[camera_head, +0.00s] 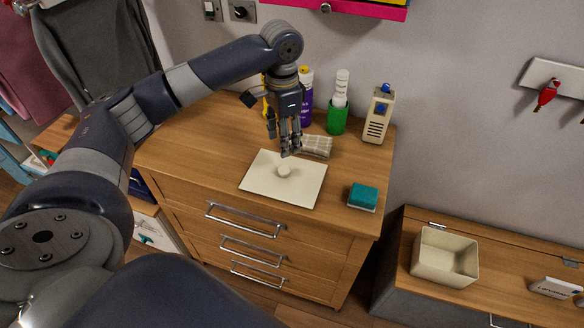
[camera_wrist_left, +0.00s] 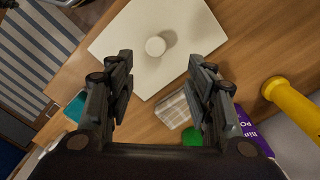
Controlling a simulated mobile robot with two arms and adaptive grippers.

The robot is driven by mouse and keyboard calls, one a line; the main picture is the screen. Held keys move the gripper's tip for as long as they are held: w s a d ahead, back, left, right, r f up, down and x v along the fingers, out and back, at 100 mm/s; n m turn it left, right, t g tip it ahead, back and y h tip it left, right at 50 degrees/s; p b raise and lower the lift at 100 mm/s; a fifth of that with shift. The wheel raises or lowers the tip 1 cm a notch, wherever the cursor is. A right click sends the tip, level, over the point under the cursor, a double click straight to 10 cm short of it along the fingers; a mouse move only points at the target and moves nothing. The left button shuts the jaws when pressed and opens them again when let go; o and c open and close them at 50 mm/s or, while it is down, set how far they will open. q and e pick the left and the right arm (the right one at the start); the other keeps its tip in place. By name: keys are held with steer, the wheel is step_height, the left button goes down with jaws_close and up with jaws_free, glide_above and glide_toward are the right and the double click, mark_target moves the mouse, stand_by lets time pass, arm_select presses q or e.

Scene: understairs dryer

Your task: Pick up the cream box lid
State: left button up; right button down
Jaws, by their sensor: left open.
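The cream box lid (camera_head: 262,184) is a flat square plate with a small round knob (camera_head: 284,171) in its middle. It lies on top of the wooden drawer cabinet. My left gripper (camera_head: 286,152) points down just above the lid's back edge, behind the knob. In the left wrist view the lid (camera_wrist_left: 125,45) lies beyond the two spread fingers (camera_wrist_left: 160,85), with the knob (camera_wrist_left: 156,46) ahead of the gap. The gripper is open and empty. My right gripper is not in view.
A checked cloth (camera_head: 317,147) lies behind the lid, a teal sponge (camera_head: 363,196) to its right. A purple bottle (camera_head: 306,100), green container (camera_head: 337,118) and beige device (camera_head: 377,118) stand at the back. An open cream box (camera_head: 419,256) stands on the lower bench at right.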

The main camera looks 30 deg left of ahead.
arm_select(q)
glide_above(284, 169)
step_height(284, 169, down, 4)
steer(key=shift+s+a+f, duration=0.1)
steer(key=shift+a, duration=0.05)
steer(key=shift+f+p, duration=0.25)
steer(key=shift+p, duration=0.1)
step_height(284, 169, down, 5)
steer(key=shift+r+p, duration=0.1)
steer(key=shift+p, duration=0.5)
steer(key=shift+d, duration=0.2)
steer(key=c, duration=1.2)
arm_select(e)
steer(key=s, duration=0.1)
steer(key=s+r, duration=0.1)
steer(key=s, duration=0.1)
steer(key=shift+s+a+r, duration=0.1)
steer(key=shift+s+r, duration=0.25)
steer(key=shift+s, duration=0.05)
